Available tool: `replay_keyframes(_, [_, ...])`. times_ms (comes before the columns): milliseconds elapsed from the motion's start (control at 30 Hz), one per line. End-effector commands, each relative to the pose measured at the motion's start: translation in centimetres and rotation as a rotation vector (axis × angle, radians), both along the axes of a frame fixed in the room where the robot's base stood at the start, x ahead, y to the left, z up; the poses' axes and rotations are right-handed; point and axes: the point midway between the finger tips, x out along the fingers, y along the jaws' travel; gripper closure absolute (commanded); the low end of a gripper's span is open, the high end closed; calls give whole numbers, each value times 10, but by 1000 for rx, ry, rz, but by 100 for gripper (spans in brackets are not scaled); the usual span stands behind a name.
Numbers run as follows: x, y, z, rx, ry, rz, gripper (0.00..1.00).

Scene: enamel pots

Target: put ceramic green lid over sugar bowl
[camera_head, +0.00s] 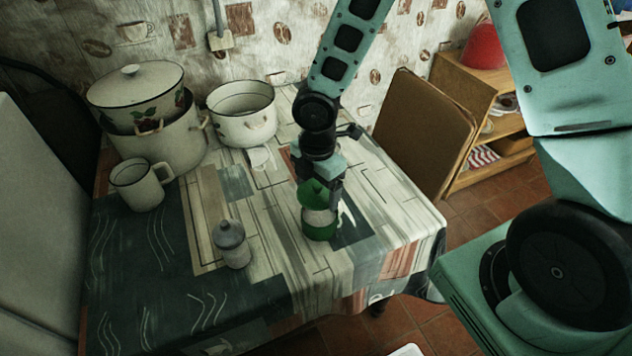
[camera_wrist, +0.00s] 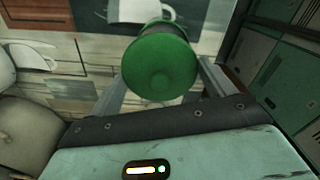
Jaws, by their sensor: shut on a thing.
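The ceramic green lid (camera_head: 314,194) is between the fingers of my gripper (camera_head: 325,180), which is shut on it. In the wrist view the green lid (camera_wrist: 160,68) fills the space between the two fingertips of my gripper (camera_wrist: 160,85). The sugar bowl (camera_head: 320,226), green with a white band, stands upright on the table directly under the lid. The lid is at the bowl's top; I cannot tell whether it is seated or just above. My fingers hide part of the lid and rim.
A grey lidded jar (camera_head: 231,244) stands to the left on the patterned table (camera_head: 270,275). A white mug (camera_head: 140,186), a white pot (camera_head: 243,115) and a stacked, lidded pot (camera_head: 160,142) stand at the back left.

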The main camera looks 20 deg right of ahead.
Motion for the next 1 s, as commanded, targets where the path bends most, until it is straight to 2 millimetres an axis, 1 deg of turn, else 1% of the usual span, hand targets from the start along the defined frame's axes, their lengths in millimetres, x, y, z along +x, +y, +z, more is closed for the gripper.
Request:
replay_keyframes(567, [-1,1,0,0,0,0,41])
replay_keyframes(767, [0,0,-15,0,0,0,41])
replay_keyframes(1000, [0,0,-37,0,0,0,41])
